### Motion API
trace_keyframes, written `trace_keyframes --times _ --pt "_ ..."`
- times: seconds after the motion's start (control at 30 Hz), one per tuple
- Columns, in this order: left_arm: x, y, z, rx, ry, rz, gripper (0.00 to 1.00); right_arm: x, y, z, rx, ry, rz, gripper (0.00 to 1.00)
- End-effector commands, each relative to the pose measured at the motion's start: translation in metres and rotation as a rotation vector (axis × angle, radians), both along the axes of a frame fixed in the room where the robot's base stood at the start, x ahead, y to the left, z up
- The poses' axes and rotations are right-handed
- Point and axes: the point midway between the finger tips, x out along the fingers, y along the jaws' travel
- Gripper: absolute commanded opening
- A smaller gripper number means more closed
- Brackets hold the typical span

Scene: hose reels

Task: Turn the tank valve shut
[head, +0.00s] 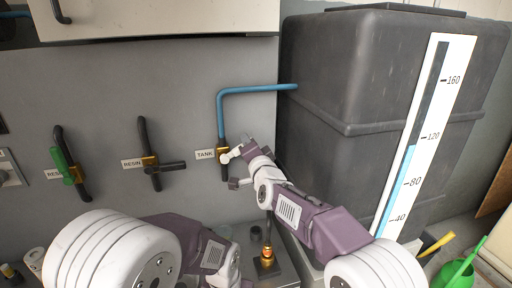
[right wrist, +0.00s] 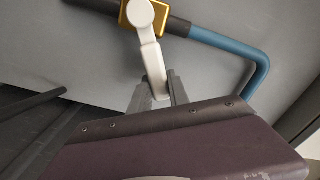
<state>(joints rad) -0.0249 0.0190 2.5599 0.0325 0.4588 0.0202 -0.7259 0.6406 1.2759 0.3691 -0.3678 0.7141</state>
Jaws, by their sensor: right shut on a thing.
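The tank valve has a brass body (head: 222,147) under the blue pipe, beside the label TANK (head: 205,154). Its white lever (right wrist: 152,62) stands out from the brass body, roughly across the pipe line, in the right wrist view. My right gripper (right wrist: 157,92) is shut on the free end of this lever, with a finger on each side. In the head view my right gripper (head: 243,152) is at the valve's right side and partly covers it. My left arm shows low in the head view, but its gripper is not visible.
A big dark tank (head: 335,90) with a level scale (head: 432,110) stands right of the valve. Two other valves, a dark-handled one (head: 150,162) and a green-handled one (head: 66,166), are on the wall at left. A brass fitting (head: 267,258) stands below my right arm.

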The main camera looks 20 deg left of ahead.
Motion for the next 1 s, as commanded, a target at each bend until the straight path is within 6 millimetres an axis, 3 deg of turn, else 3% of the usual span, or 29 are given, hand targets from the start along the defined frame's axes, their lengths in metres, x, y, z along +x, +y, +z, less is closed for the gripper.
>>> trace_keyframes --times 0.03,0.1,0.4,0.7,1.0 --pt "0.000 0.000 -0.015 0.000 0.000 0.000 0.36 0.001 0.001 -0.012 0.036 0.024 -0.001 0.00" --pt "0.000 0.000 -0.026 0.000 0.000 0.000 0.36 0.002 0.002 -0.018 0.088 0.060 -0.001 0.00" --pt "0.000 0.000 -0.065 0.000 0.000 0.000 0.36 0.006 -0.002 -0.035 0.282 0.191 -0.003 0.00" --pt "0.000 0.000 -0.084 0.000 0.000 0.000 0.36 0.006 -0.003 -0.044 0.395 0.269 -0.002 0.00" --pt "0.000 0.000 -0.088 0.000 0.000 0.000 0.36 0.006 -0.003 -0.046 0.433 0.298 -0.002 0.00"
